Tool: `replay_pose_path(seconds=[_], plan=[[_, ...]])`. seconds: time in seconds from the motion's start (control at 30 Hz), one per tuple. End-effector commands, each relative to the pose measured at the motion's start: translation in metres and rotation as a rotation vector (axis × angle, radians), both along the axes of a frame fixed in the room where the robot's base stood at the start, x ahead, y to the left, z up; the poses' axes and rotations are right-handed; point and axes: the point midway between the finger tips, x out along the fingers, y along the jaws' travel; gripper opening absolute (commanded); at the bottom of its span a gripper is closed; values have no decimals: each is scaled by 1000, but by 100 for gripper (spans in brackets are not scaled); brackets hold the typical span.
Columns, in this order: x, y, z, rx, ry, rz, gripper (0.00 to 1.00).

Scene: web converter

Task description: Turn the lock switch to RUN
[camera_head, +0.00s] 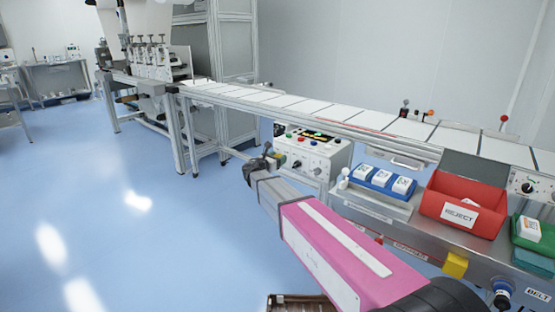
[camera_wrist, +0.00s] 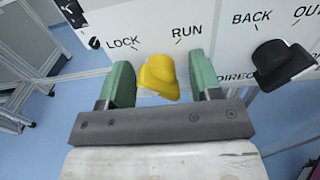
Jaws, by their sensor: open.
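The yellow lock switch (camera_wrist: 158,78) sits on a white panel (camera_wrist: 215,14) in the wrist view, below the printed words LOCK on the left and RUN on the right. I cannot tell for sure which mark it points to. My gripper (camera_wrist: 160,64) is open, with one green finger on each side of the yellow knob. A gap shows between the knob and each finger, so it is not clamped. In the head view my gripper (camera_head: 262,164) is at the left side of the white control box (camera_head: 318,157); the yellow switch cannot be made out there.
A black knob (camera_wrist: 282,65) marked BACK and OUT stands right of my gripper. A conveyor (camera_head: 290,103) runs above the control box. A red REJECT bin (camera_head: 462,190) and blue tray (camera_head: 378,188) are to the right. Open blue floor (camera_head: 150,200) lies left.

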Motion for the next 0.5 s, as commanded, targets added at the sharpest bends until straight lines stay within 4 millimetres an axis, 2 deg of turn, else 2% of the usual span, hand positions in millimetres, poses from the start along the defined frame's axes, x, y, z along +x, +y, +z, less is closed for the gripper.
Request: replay_pose_path(seconds=[0.13, 0.17, 0.2, 0.3, 0.37, 0.5], plan=[[0, 0, 0, 0, 0, 0, 58], [0, 0, 0, 0, 0, 0, 55], [0, 0, 0, 0, 0, 0, 42], [0, 0, 0, 0, 0, 0, 14], [0, 0, 0, 0, 0, -1, 8], [-1, 0, 0, 0, 0, -1, 8]])
